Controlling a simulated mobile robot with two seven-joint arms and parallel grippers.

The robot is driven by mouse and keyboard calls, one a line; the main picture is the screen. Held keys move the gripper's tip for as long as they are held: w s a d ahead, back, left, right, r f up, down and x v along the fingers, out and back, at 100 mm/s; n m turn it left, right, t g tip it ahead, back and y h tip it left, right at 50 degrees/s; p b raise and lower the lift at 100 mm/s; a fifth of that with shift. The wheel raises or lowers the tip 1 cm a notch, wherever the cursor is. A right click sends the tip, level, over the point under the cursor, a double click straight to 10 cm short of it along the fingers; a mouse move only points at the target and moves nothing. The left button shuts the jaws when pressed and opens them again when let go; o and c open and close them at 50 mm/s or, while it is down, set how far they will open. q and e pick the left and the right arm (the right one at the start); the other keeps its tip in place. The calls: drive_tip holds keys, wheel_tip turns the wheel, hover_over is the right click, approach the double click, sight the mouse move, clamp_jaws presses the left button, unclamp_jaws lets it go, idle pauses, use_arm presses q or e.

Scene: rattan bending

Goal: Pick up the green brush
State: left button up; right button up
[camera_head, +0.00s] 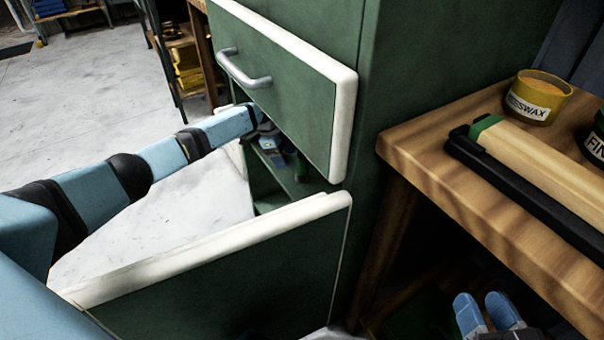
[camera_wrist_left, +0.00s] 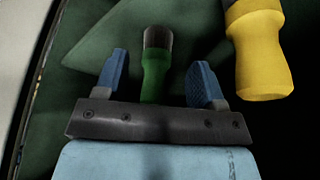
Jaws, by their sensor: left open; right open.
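The green brush (camera_wrist_left: 154,80) has a green handle and a dark bristle end, and stands or lies between the two blue fingers of my left gripper (camera_wrist_left: 160,72) in the left wrist view. The fingers are open, with a gap on each side of the handle. In the head view my left gripper (camera_head: 268,148) reaches into the green cabinet below its drawer. A small green piece (camera_head: 300,168) beside it there is probably the brush, partly hidden. My right gripper (camera_head: 487,314) is open and empty, low under the wooden bench.
A yellow-handled tool (camera_wrist_left: 262,60) is right of the brush inside the cabinet. The drawer (camera_head: 285,85) is above my left gripper, and the open cabinet door (camera_head: 240,270) is in front. The wooden bench (camera_head: 430,165) bears a beeswax tin (camera_head: 540,98).

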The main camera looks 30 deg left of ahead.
sight(298, 153)
use_arm(q)
drive_tip(key=d, duration=0.1)
drive_tip(key=d+b, duration=0.1)
drive_tip(key=d, duration=0.1)
drive_tip(key=w+d+b, duration=0.1)
drive_tip(key=d, duration=0.1)
drive_tip(key=shift+d+f, duration=0.1)
drive_tip(key=shift+f, duration=0.25)
drive_tip(key=shift+f+b, duration=0.2)
drive_tip(key=shift+b, duration=0.2)
drive_tip(key=shift+d, duration=0.1)
drive_tip(key=c, duration=1)
use_arm(e)
drive_tip(key=shift+w+d+n+t, duration=0.4)
drive_tip(key=shift+w+n, duration=0.25)
drive_tip(key=shift+n, duration=0.25)
